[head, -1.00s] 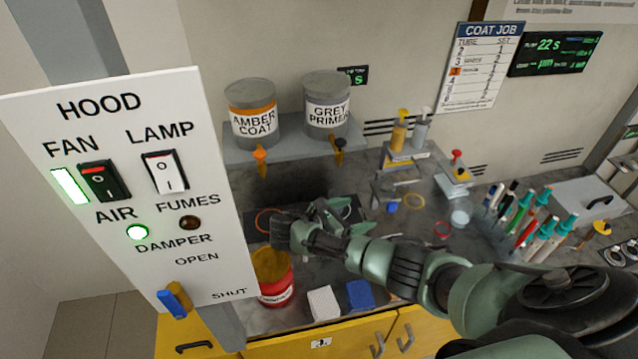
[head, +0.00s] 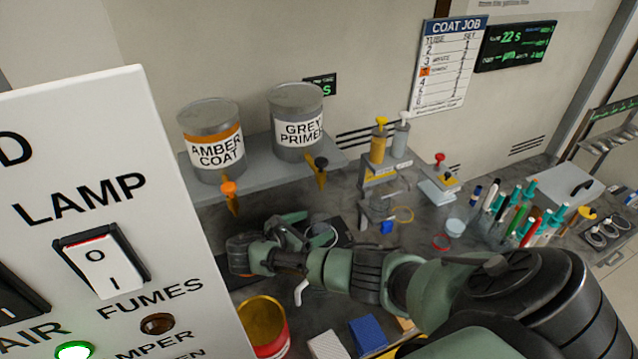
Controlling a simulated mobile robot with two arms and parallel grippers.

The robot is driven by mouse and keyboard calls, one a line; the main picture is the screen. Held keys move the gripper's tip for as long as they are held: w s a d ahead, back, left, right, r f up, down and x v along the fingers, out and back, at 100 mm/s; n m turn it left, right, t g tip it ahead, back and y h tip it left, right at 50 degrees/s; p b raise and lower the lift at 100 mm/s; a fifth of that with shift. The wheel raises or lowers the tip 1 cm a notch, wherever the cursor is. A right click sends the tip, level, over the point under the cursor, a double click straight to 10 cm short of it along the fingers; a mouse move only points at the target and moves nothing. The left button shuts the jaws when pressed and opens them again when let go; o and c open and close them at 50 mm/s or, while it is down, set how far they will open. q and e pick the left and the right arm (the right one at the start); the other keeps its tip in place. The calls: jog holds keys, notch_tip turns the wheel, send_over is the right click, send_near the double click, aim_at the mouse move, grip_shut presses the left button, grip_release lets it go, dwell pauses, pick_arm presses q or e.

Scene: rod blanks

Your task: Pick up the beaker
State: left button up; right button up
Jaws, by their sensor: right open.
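My right gripper (head: 312,230) is open over the bench below the paint tins, its fingers pointing away from me. A pale, clear curved rim shows at its fingers and may be the beaker; the hand and fingers hide most of it, and I cannot tell whether they touch it. A small pale clear dish-like vessel (head: 455,227) stands farther right on the bench, apart from the gripper. My left gripper is out of view.
A white hood switch panel (head: 95,235) blocks the left. Tins labelled amber coat (head: 212,140) and grey primer (head: 297,122) sit on a shelf above the hand. A red pot (head: 265,325) and a blue block (head: 368,334) are in front. Several pens and tubes (head: 520,215) stand right.

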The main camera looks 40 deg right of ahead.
aim_at(328, 224)
jog(key=shift+w+f+b, duration=0.2)
jog(key=shift+f+b, duration=0.55)
jog(key=shift+f, duration=0.5)
jog(key=shift+d+f+b, duration=0.1)
jog(key=shift+f+b, duration=0.35)
jog(key=x, duration=0.7)
jog(key=shift+d+p, duration=0.35)
jog(key=c, duration=1.7)
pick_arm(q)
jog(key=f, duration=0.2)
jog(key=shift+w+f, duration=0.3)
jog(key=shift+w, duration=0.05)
pick_arm(e)
jog(key=shift+r, duration=0.1)
